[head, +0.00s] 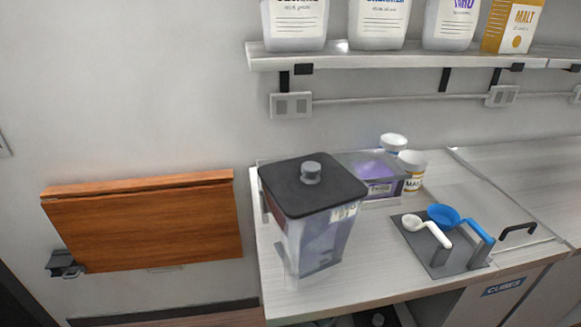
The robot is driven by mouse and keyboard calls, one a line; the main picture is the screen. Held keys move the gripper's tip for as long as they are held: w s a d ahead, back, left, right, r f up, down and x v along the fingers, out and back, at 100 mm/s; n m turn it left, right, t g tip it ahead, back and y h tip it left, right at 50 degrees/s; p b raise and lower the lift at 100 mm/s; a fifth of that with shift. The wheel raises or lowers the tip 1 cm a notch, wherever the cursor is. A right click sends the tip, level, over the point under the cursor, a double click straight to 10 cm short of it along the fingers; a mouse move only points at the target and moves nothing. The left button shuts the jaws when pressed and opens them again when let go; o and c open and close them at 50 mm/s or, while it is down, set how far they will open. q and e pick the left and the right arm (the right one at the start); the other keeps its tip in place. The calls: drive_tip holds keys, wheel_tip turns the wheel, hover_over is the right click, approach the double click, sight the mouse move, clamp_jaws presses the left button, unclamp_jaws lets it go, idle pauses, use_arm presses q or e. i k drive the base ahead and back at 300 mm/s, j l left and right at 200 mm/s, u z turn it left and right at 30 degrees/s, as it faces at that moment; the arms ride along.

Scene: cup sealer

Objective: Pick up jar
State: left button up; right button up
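A large clear jar-like container (318,240) with a square black lid (311,184) and round knob stands upright near the counter's left end. Two small jars stand toward the back: one with a white lid and a yellowish label (413,183), and one with a white lid and a blue band (393,142) partly hidden behind it. The frame does not show which is the task's jar. Neither of my grippers is in view.
A clear bin with purple contents (381,188) sits behind the large container. A white scoop (426,225) and a blue scoop (443,214) rest on a grey holder (411,238). A shelf (400,60) holds several containers. A brown folding panel (145,225) is left.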

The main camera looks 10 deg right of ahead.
sight(310, 249)
drive_tip(key=u, duration=2.1)
drive_tip(key=z, duration=2.5)
drive_tip(key=l+u, duration=0.35)
drive_tip(key=i+l+u, duration=0.1)
drive_tip(key=l+u, duration=0.6)
drive_tip(key=j, duration=0.1)
